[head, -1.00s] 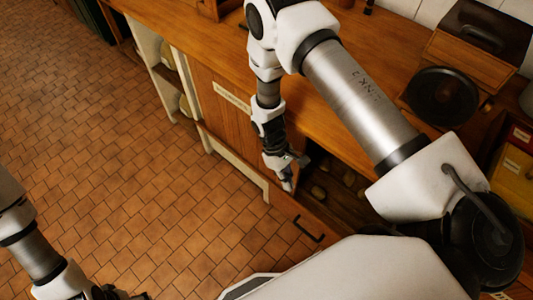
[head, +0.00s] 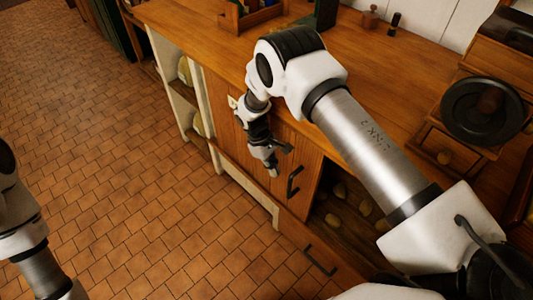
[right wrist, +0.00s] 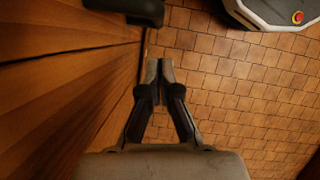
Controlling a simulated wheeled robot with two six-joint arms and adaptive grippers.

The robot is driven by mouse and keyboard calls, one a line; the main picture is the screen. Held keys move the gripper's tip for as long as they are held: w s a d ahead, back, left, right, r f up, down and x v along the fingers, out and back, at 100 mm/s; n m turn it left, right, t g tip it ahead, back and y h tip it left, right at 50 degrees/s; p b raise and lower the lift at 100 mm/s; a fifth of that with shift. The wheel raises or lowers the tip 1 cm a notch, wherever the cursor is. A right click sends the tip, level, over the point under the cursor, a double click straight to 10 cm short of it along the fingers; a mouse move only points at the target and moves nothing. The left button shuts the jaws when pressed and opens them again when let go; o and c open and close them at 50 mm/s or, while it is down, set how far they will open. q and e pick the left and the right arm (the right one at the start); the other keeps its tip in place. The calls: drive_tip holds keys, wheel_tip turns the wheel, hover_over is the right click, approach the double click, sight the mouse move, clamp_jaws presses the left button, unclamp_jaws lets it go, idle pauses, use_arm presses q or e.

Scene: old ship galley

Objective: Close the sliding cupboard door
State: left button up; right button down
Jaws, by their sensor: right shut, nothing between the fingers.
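The wooden sliding cupboard door (head: 222,106) stands partly open under the counter. A dark opening (head: 345,207) with several round pale things in it shows to its right. The door's black handle (head: 295,181) is upright near its right edge; a black bar, likely this handle, crosses the top of the right wrist view (right wrist: 125,9). My right gripper (head: 272,168) is in front of the door, just left of the handle and apart from it. Its fingers (right wrist: 159,70) are together and empty, beside the wood face. My left arm shows at the left edge, its gripper out of view.
A drawer with a black handle (head: 320,260) is below the opening. Open shelves (head: 180,100) lie left of the door. The wooden counter (head: 390,90) above holds a dark round-topped grinder (head: 483,108). The tiled floor (head: 120,180) in front is clear.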

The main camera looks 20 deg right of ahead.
drive_tip(key=shift+s+d+r, duration=0.1)
drive_tip(key=shift+s+d, duration=0.35)
drive_tip(key=shift+s, duration=0.25)
drive_tip(key=shift+s+d+r, duration=0.1)
drive_tip(key=shift+s+d, duration=0.3)
drive_tip(key=shift+s, duration=0.25)
drive_tip(key=shift+s+p, duration=0.1)
drive_tip(key=shift+p, duration=0.2)
